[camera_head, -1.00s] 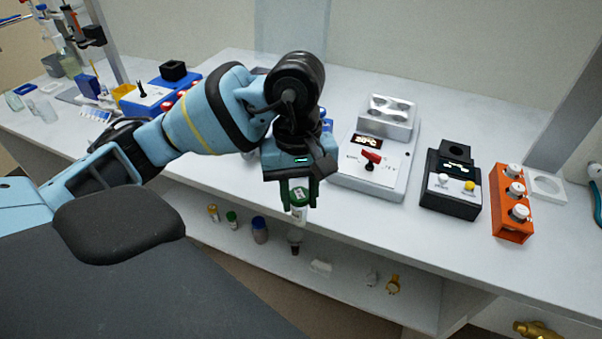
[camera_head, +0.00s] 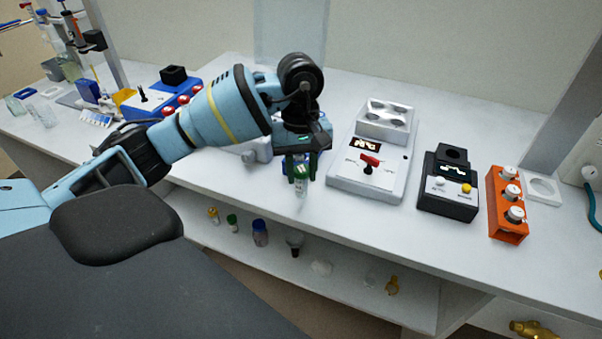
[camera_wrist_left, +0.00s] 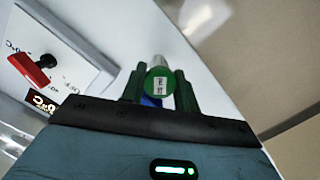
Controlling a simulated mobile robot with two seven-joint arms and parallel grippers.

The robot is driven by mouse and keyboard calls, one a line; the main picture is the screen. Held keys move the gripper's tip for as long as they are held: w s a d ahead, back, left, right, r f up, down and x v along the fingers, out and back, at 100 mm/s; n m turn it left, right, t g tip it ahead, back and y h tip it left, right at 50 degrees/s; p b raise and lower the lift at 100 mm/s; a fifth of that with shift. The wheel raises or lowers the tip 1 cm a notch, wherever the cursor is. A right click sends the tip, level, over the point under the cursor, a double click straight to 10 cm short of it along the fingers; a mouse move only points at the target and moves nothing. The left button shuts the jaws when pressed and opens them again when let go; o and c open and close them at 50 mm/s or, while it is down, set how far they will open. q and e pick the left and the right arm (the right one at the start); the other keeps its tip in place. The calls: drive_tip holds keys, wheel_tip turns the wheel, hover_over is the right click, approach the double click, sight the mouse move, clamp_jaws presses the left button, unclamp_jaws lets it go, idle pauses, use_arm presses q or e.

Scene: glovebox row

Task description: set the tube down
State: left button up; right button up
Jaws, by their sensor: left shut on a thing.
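The tube (camera_head: 300,187) has a green cap with a white label and a pale body. My left gripper (camera_head: 301,172) is shut on it and holds it upright by the cap near the front edge of the white bench (camera_head: 350,221). In the left wrist view the tube's cap (camera_wrist_left: 159,82) sits between the two green fingers. Whether the tube's lower end touches the bench is hard to tell. My right gripper is not in view.
Right of the tube stand a grey-white device with a red lever (camera_head: 369,163), a black device (camera_head: 449,184) and an orange rack (camera_head: 508,205) with white-capped tubes. Small bottles stand on the lower shelf (camera_head: 340,270). Bare bench lies in front of the devices.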

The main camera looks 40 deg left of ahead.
use_arm(q)
drive_tip(key=shift+f, duration=0.75)
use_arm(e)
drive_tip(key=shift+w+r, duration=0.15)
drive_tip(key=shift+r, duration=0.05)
use_arm(q)
drive_tip(key=shift+f, duration=0.2)
drive_tip(key=o, duration=0.9)
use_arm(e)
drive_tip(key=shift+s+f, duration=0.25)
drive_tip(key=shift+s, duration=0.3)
use_arm(q)
drive_tip(key=shift+o, duration=0.2)
drive_tip(key=shift+r, duration=0.1)
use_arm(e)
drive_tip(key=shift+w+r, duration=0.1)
